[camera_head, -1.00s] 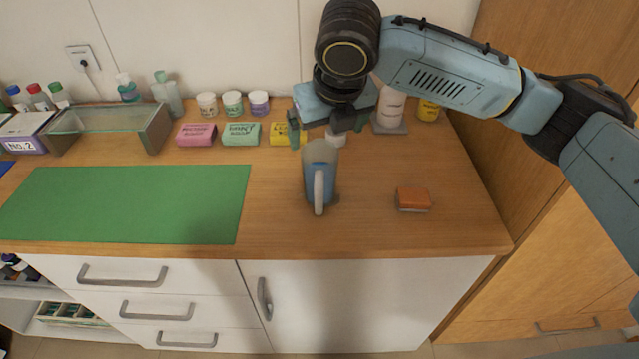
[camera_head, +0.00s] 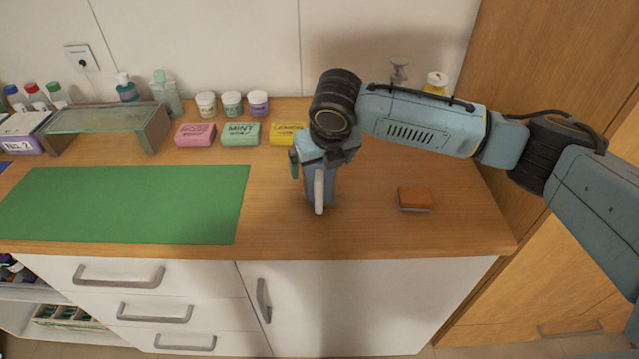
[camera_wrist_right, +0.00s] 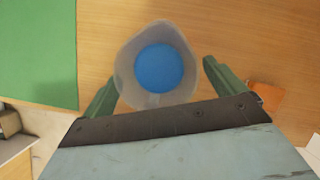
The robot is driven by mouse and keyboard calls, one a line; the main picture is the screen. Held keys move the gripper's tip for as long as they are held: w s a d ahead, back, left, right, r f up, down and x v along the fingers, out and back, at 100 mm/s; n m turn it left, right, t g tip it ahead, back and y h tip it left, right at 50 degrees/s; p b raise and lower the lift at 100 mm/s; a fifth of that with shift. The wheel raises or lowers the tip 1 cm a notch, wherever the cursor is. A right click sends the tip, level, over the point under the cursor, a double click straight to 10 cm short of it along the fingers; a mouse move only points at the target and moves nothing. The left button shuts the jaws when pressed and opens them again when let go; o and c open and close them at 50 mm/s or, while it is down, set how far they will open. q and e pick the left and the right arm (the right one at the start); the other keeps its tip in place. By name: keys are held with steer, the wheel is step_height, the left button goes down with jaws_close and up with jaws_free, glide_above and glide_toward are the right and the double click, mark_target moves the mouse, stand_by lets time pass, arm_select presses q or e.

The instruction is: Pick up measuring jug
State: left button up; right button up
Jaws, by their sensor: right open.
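The measuring jug (camera_head: 318,188) stands upright on the wooden counter, with its pale handle facing the front edge. In the right wrist view I look down into the jug (camera_wrist_right: 158,65), which has blue at its bottom. My right gripper (camera_head: 320,165) is at the jug's top from above and hides its rim in the head view. In the right wrist view the green fingers of my right gripper (camera_wrist_right: 160,85) are open, one on each side of the jug, with a gap showing on the right side. My left gripper is not in view.
An orange sponge-like block (camera_head: 415,199) lies right of the jug. A green mat (camera_head: 125,204) covers the counter to the left. Pink, mint and yellow boxes (camera_head: 240,134) and several small jars (camera_head: 232,104) stand behind. A glass stand (camera_head: 108,130) is at the back left.

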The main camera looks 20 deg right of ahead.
steer(key=shift+c, duration=0.2)
steer(key=c, duration=1.4)
steer(key=shift+r, duration=0.1)
steer(key=shift+c, duration=1.3)
steer(key=shift+r, duration=0.2)
